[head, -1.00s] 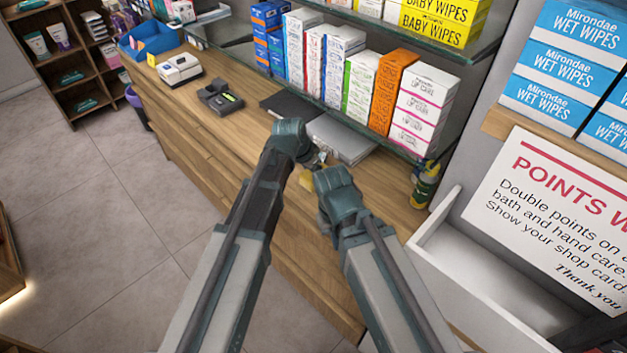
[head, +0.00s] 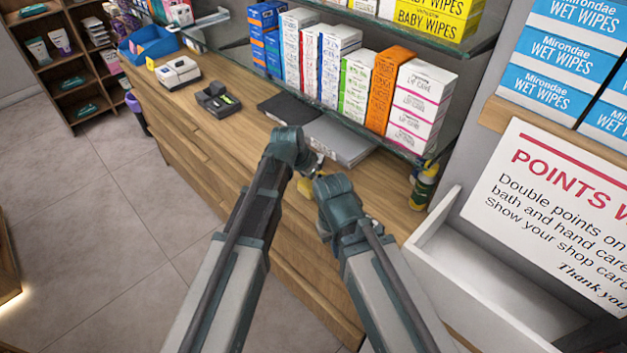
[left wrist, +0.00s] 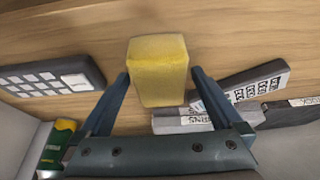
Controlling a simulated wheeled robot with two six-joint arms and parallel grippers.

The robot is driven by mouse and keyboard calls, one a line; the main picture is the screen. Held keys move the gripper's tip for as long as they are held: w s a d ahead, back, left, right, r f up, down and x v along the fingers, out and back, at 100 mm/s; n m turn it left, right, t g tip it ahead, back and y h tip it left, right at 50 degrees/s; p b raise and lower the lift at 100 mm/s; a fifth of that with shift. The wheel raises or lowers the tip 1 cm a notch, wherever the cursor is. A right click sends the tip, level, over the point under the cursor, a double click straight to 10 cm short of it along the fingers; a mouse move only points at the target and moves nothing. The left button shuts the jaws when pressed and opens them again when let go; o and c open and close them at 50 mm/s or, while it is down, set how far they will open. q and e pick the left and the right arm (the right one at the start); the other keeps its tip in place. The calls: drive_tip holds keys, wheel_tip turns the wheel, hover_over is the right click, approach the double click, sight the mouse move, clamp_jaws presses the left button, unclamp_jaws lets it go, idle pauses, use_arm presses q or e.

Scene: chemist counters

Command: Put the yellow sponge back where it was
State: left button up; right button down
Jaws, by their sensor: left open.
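The yellow sponge (left wrist: 158,72) is a block seen in the left wrist view, over the wooden counter. It also shows as a small yellow patch (head: 304,187) between my two hands in the head view. My left gripper (left wrist: 161,76) is open, with one finger on each side of the sponge. Its fingertips are close to the sponge's sides; I cannot tell whether they touch it. My right gripper (head: 326,180) is beside the left one in the head view. Its fingers are hidden behind its wrist.
Upright boxes (head: 357,85) stand on a glass shelf behind.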

use_arm(q)
drive_tip(key=p+v, duration=1.1)
drive_tip(key=v, duration=0.1)
idle(0.4)
drive_tip(key=s+a+f+n+g+y, duration=0.25)
drive_tip(key=s+a+n, duration=0.65)
drive_tip(key=s+a, duration=0.45)
drive_tip(key=s+d+f+m+y+b, duration=0.1)
drive_tip(key=s+d, duration=0.4)
drive_tip(key=d, duration=0.5)
drive_tip(key=m+g+y+b, duration=0.1)
drive_tip(key=m, duration=0.1)
drive_tip(key=shift+d+f+m, duration=0.2)
drive_tip(key=shift+d+m, duration=0.2)
drive_tip(key=shift+s, duration=0.1)
